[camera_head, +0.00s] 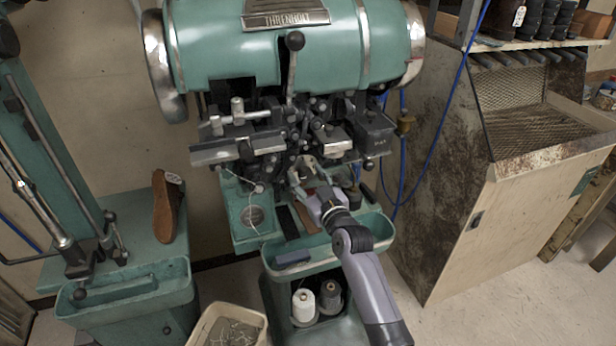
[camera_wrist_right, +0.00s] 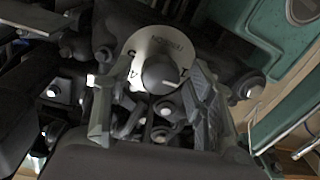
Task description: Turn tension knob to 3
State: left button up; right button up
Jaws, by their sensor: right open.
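The tension knob (camera_wrist_right: 160,73) shows in the right wrist view as a dark round knob on a pale dial plate (camera_wrist_right: 150,44) with lettering. A small light mark is on the knob's lower right side. The dial's figures are too small to read surely. My right gripper (camera_wrist_right: 152,95) is open, with one finger to the left of the knob and one to the right. I cannot tell whether either finger touches it. In the head view my right gripper (camera_head: 309,177) is up at the front of the green stitcher (camera_head: 210,50), below its mechanism. My left gripper is not in view.
A green tray (camera_head: 340,252) lies under my right arm, with thread spools (camera_head: 303,305) below. A worn wooden cabinet (camera_head: 470,230) is at right.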

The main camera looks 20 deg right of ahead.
jog(key=shift+c, duration=0.2)
jog(key=c, duration=1.1)
